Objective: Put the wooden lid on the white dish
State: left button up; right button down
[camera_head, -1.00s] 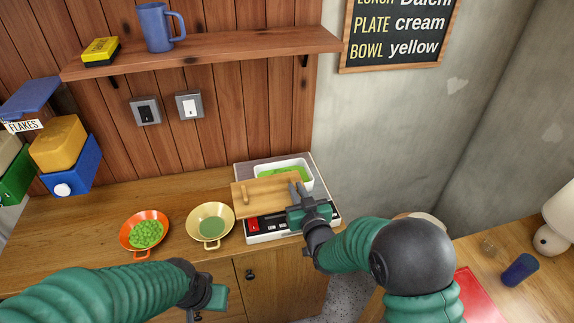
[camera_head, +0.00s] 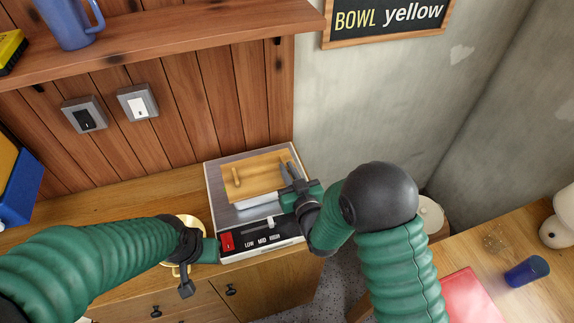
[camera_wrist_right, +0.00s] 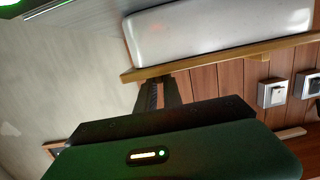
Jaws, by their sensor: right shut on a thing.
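The wooden lid (camera_head: 262,175), a flat board with small handle knobs, lies over the white dish (camera_head: 262,203) on the grey-topped appliance (camera_head: 222,213). Only the dish's near side shows below the lid. My right gripper (camera_head: 289,172) is shut on the lid at its right end. In the right wrist view, the lid's edge (camera_wrist_right: 205,62) runs along the rim of the dish (camera_wrist_right: 220,30), and the two look close or touching. My left gripper (camera_head: 200,252) is at the appliance's front left corner, away from the lid; its fingers are unclear.
The appliance has a red switch (camera_head: 227,241) and a slider at its front. A yellow pan (camera_head: 196,225) is partly hidden behind my left arm. The wooden shelf (camera_head: 150,38) with a blue mug (camera_head: 70,20) overhangs at the back.

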jog(key=shift+w, duration=0.3)
jog(key=c, duration=1.8)
grip_release()
jog(key=shift+a+f, duration=0.1)
jog(key=shift+o, duration=1.3)
jog(key=shift+s, duration=0.2)
jog(key=shift+o, duration=0.2)
jog(key=shift+s+a+r, duration=0.15)
jog(key=shift+r, duration=0.1)
jog(key=shift+f, duration=0.1)
